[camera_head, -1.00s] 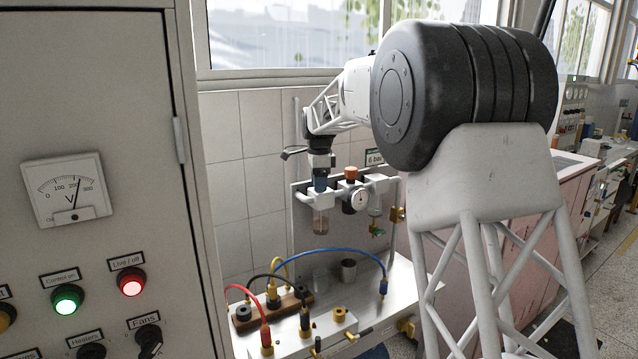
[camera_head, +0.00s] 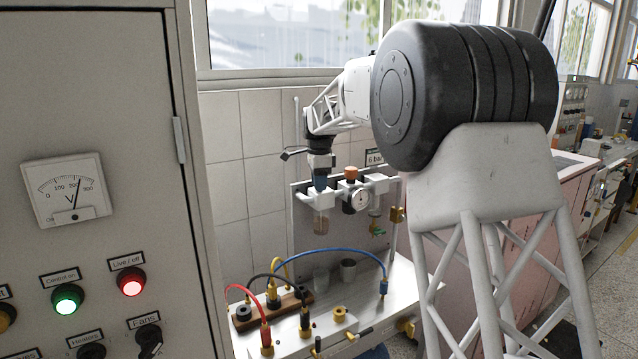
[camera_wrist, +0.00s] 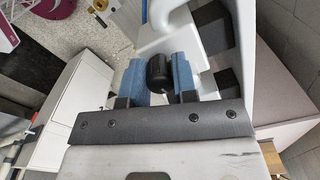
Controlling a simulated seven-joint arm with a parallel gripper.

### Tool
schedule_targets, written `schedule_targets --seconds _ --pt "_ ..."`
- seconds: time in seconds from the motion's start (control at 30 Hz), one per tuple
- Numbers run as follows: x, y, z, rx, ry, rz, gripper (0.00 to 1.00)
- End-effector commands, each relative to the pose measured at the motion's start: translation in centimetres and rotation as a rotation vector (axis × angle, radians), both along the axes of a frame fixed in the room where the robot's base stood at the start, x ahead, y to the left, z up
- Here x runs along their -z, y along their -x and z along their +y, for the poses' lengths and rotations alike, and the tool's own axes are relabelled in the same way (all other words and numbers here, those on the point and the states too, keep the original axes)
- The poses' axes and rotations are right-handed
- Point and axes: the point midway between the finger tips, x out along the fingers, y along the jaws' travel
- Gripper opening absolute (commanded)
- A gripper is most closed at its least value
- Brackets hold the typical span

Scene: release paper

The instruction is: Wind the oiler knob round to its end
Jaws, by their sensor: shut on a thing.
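The oiler knob (camera_wrist: 160,72) is a small black ribbed knob, seen in the wrist view between the two blue finger pads. My gripper (camera_wrist: 160,80) is shut on it, with one pad on each side. In the head view my gripper (camera_head: 320,183) points down onto the top of the oiler, and its fingers hide the knob there.
To the right of the oiler are an orange-topped regulator (camera_head: 351,173) and a round gauge (camera_head: 361,199). Below, a bench (camera_head: 372,302) carries cups, terminals and red, black, yellow and blue cables. A grey control cabinet (camera_head: 110,120) stands close on the left.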

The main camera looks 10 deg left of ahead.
Motion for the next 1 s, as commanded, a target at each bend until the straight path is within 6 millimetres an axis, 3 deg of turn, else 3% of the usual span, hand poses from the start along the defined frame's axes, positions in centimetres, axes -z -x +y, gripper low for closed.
schedule_targets --seconds 0.37,1.0 --pt "-0.01 0.03 -0.08 -0.246 0.0 0.0 0.03" --pt "-0.06 0.03 -0.21 -0.852 0.0 -0.001 0.03"
